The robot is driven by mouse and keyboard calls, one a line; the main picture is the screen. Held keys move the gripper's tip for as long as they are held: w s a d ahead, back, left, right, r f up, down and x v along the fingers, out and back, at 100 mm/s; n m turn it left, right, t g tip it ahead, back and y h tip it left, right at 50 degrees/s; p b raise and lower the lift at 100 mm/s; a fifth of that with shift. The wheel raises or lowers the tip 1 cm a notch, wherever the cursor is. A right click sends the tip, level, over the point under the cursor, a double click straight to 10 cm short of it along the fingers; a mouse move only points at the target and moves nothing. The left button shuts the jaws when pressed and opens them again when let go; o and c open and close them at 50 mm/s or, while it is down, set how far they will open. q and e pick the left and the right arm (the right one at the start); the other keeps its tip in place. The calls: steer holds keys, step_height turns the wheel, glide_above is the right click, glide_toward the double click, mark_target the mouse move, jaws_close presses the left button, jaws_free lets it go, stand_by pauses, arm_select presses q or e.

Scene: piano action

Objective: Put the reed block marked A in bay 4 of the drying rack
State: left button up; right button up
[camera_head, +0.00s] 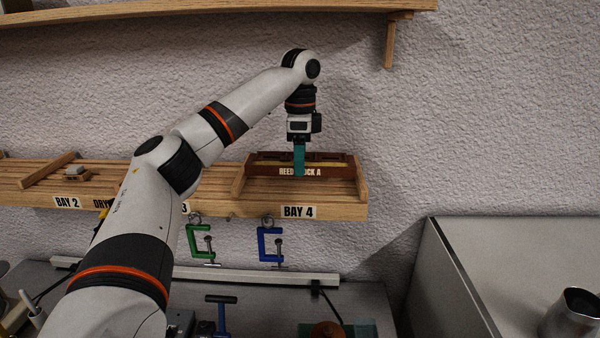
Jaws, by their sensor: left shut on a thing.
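The reed block marked A (331,171) is a long reddish-brown block with a pale label. It is in bay 4 of the wooden drying rack (340,211), between the bay's two wooden dividers, above the BAY 4 label. My left gripper (299,170) points down with teal fingers at the block's label and is shut on the block. One finger covers part of the lettering. Whether the block's underside touches the slats is hard to tell. My right gripper is not in view.
A small light block (75,172) lies in bay 2. A green clamp (200,243) and a blue clamp (270,244) hang below the rack's front edge. A wooden shelf (220,9) runs above. A grey partition (445,280) and a metal jug (573,315) are at right.

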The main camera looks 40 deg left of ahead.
arm_select(q)
step_height(320, 180, down, 3)
steer(key=shift+r+p, duration=0.1)
steer(key=shift+p, duration=0.9)
steer(key=shift+a+f, duration=0.1)
steer(key=shift+f, duration=0.2)
steer(key=shift+w+f, duration=0.1)
steer(key=shift+f, duration=0.1)
steer(key=o, duration=1.2)
steer(key=shift+f, duration=0.1)
steer(key=shift+c, duration=0.2)
